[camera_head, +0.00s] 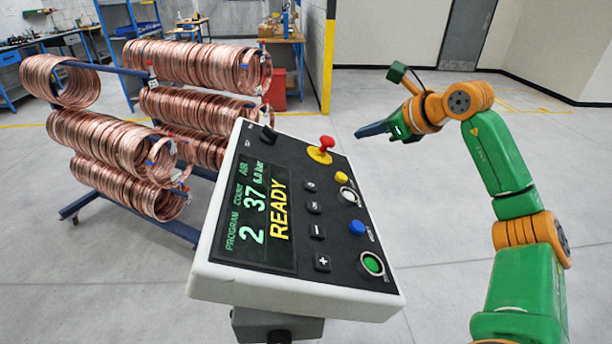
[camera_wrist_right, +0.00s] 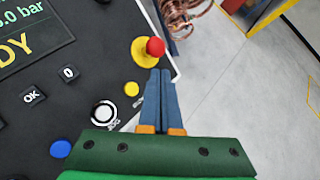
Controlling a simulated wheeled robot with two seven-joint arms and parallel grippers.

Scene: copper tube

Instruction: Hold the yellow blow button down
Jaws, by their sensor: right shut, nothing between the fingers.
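The small yellow button (camera_head: 341,177) sits on the black face of the control panel (camera_head: 225,268), below the red mushroom knob and above a white-ringed button. In the right wrist view the yellow button (camera_wrist_right: 131,89) lies just left of my fingers, uncovered. My right gripper (camera_head: 360,132) is shut and empty, coming in from the right beyond the panel's right side. In the right wrist view its blue fingers (camera_wrist_right: 161,74) lie together, with the tips near the red knob's yellow base. Whether they touch the panel cannot be told. My left gripper is out of view.
A red knob (camera_head: 327,142) on a yellow base, a white-ringed button (camera_head: 349,196), a blue button (camera_head: 357,227) and a green button (camera_head: 373,264) share the panel. A rack of copper coils (camera_head: 115,150) stands behind left. The floor on the right is clear.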

